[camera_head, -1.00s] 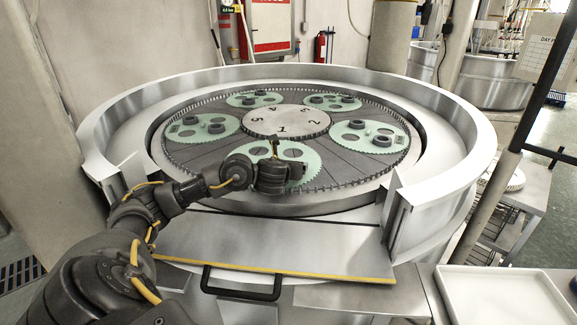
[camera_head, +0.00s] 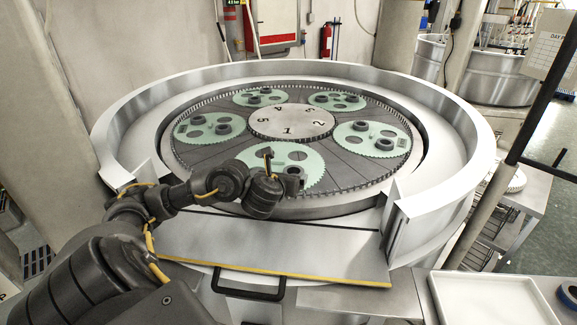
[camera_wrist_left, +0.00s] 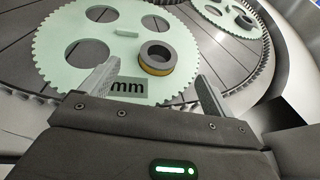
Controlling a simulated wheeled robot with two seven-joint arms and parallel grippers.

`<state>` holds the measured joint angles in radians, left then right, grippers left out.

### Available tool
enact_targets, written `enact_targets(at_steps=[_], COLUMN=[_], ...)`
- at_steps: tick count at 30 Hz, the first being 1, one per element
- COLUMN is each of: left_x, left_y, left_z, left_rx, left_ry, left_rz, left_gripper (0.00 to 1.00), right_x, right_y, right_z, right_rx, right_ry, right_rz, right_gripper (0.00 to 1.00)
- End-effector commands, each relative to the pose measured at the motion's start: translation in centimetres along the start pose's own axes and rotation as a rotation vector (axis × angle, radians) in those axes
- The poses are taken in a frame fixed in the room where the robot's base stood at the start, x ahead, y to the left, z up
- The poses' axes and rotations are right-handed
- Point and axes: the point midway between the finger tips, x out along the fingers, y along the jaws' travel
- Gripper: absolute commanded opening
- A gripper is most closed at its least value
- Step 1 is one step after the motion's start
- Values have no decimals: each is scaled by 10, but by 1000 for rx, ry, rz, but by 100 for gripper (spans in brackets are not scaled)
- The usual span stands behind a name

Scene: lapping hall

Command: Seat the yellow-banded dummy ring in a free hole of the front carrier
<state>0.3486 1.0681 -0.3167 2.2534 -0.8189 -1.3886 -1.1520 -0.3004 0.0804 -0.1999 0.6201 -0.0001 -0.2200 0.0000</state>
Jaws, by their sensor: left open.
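The yellow-banded dummy ring (camera_wrist_left: 157,60) is a short dark grey ring with a yellow band low on its side. It sits upright on the pale green front carrier (camera_wrist_left: 60,75), near the printed "mm". I cannot tell whether a hole lies under it. Open holes show left of and beyond it. In the head view the front carrier (camera_head: 311,158) is partly hidden by my arm. My left gripper (camera_wrist_left: 155,82) is open, with one finger on each side and the ring just beyond the fingertips, not gripped. It also shows in the head view (camera_head: 283,168). My right gripper is out of view.
Other green carriers (camera_head: 372,139) with dark rings lie around the numbered centre disc (camera_head: 290,121). A tall metal rim (camera_head: 455,135) surrounds the plate, open at the front over a metal apron (camera_head: 290,248). A white tray (camera_head: 490,305) stands at lower right.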

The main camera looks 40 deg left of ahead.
Motion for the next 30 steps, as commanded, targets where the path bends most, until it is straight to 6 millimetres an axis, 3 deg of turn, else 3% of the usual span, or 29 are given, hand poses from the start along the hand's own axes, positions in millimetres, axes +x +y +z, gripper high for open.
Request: enact_targets(at_steps=[26,30], left_x=[-6,-8], left_y=[0,-9], left_z=[-1,-4], left_rx=[-1,0], left_ry=[1,24], left_rz=[-2,-53], left_gripper=[88,88], right_x=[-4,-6], right_y=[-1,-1], right_z=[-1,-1], right_rx=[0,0], right_ry=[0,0], right_rz=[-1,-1], right_gripper=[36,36])
